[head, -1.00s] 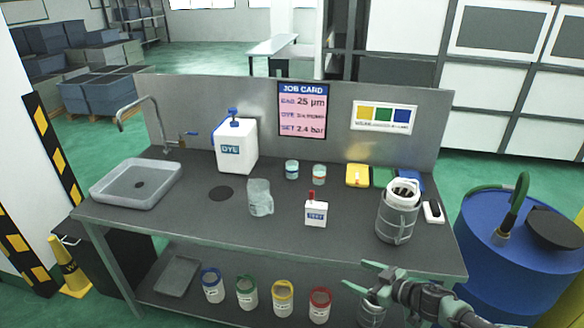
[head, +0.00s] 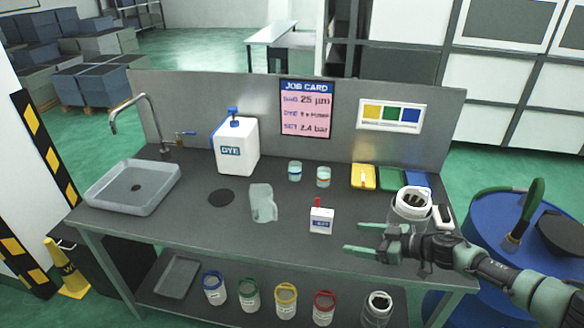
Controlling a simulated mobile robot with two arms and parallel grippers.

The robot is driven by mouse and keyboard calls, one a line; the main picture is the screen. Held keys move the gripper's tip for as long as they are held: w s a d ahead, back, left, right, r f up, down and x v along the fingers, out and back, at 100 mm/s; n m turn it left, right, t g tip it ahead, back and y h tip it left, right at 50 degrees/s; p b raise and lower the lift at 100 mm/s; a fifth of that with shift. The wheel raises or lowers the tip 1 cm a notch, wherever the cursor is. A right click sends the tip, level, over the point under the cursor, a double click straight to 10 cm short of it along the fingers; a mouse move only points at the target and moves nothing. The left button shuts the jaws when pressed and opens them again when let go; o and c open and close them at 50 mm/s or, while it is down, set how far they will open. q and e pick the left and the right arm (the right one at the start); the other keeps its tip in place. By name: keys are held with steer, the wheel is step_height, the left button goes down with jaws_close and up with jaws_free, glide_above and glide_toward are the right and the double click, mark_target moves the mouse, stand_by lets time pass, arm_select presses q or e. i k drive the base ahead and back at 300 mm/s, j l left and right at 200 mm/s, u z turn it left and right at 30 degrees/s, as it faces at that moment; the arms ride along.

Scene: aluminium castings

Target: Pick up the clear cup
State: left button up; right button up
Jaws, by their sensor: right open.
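The clear cup (head: 263,203), a pale see-through vessel with what looks like a handle on its right side, stands on the grey bench (head: 180,225) left of the middle. Nothing touches it. My right gripper (head: 354,238) is open and empty over the bench's front right part, with its fingers pointing left. It is to the right of the cup and clearly apart from it. My left gripper is not in view.
A small white box with a red top (head: 321,220) stands between cup and gripper. A metal canister (head: 412,205) is partly hidden behind my right arm. Two small jars (head: 295,171) and a white DYE container (head: 237,147) stand behind. A sink (head: 132,187) is at left.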

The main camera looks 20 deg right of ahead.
mark_target(294, 167)
steer(key=i, duration=1.7)
